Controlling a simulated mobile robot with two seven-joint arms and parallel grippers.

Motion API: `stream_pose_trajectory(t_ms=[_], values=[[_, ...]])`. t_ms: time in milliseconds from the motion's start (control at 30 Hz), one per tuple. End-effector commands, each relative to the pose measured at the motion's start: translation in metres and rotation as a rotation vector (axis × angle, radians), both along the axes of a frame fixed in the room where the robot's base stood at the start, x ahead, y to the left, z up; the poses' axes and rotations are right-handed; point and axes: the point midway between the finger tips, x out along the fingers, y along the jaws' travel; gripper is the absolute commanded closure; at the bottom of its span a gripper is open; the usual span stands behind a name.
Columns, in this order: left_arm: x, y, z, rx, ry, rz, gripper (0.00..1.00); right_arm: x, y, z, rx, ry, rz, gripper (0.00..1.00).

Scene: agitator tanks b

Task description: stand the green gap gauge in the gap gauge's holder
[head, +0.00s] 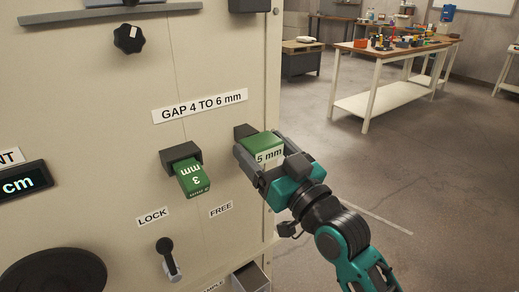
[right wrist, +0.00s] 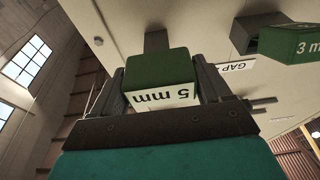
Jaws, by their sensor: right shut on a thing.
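The green gauge marked 5 mm (head: 268,148) is between the fingers of my right gripper (head: 263,163), which is shut on it; it also shows in the right wrist view (right wrist: 162,72). A dark holder (head: 244,131) on the panel is right behind this gauge, mostly hidden by it and the fingers. I cannot tell whether the gauge touches that holder or sits in it. A second green gauge, marked 3 mm (head: 193,177), sticks out of another dark holder (head: 181,153) to the left. My left gripper is not in view.
The upright cream panel (head: 120,90) carries a GAP 4 TO 6 mm label (head: 200,106), a black knob (head: 128,39) and a lever (head: 168,258) below. A grey open box (head: 250,278) is low on the panel. Open floor (head: 430,170) and a workbench (head: 390,48) lie to the right.

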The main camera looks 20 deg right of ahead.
Motion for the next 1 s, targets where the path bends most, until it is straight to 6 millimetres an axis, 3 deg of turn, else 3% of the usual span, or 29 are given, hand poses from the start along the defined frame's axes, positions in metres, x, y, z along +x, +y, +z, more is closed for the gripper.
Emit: stream_pose_trajectory(t_ms=[500,1000], values=[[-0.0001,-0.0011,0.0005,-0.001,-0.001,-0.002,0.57,-0.0002,-0.0001,0.0006,0.001,-0.002,0.0,0.78],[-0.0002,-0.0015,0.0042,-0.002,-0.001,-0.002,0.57,-0.0069,-0.0027,0.0008,-0.001,-0.001,0.0,0.78]])
